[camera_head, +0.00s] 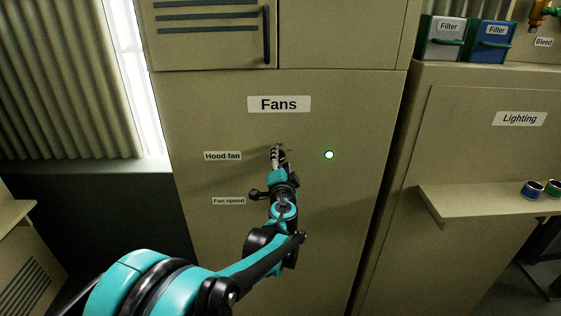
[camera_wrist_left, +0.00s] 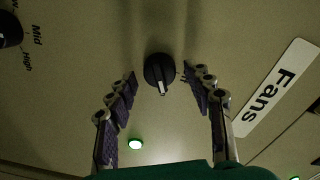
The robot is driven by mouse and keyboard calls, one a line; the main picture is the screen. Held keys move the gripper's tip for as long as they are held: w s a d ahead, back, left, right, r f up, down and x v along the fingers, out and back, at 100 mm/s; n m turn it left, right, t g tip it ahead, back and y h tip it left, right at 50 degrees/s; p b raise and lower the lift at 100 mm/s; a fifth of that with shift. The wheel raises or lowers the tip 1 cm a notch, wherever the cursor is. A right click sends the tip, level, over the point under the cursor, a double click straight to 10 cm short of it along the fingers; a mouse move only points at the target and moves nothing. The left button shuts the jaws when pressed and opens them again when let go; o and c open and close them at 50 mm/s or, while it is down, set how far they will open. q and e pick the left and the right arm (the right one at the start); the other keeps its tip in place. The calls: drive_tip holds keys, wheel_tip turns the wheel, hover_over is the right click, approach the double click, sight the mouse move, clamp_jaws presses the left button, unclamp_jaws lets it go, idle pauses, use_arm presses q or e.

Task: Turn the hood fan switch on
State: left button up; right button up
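The hood fan switch is a round black knob (camera_wrist_left: 158,70) with a light pointer, on the beige panel. In the left wrist view its pointer aims down, towards the green lamp's side; a partly hidden label ending in "ff" lies to its right. My left gripper (camera_head: 278,152) is at the panel beside the "Hood fan" label (camera_head: 222,156) and hides the knob in the head view. In the left wrist view its fingers (camera_wrist_left: 160,78) are apart, one on each side of the knob, with gaps visible. The green lamp (camera_head: 329,155) is lit. My right gripper is out of view.
A "Fans" sign (camera_head: 279,104) is above the gripper, and the "Fan speed" label (camera_head: 229,201) is below. Another dark knob (camera_wrist_left: 9,30) with "Mid" and "High" marks is at the wrist view's left edge. A shelf (camera_head: 485,205) stands out at right. The panel around the lamp is clear.

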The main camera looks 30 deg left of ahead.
use_arm(q)
drive_tip(key=v, duration=1.2)
drive_tip(key=shift+s+a, duration=0.1)
drive_tip(key=s+d+f+n+g+h+b, duration=0.1)
drive_tip(key=s+f+n+g+h+b, duration=0.15)
drive_tip(key=s+f+b, duration=0.4)
drive_tip(key=s+d+f+n+g+h+b, duration=0.1)
drive_tip(key=s+f+n+g, duration=0.15)
drive_tip(key=f, duration=0.75)
drive_tip(key=s+d+f+g+h+b, duration=0.3)
drive_tip(key=s+d+f+h+b, duration=0.2)
drive_tip(key=s+d+f, duration=0.4)
drive_tip(key=d+f+h, duration=0.1)
drive_tip(key=d+f, duration=0.2)
drive_tip(key=d, duration=0.1)
drive_tip(key=shift+s+f+n, duration=0.25)
drive_tip(key=shift+s+n, duration=0.05)
drive_tip(key=shift+n, duration=0.1)
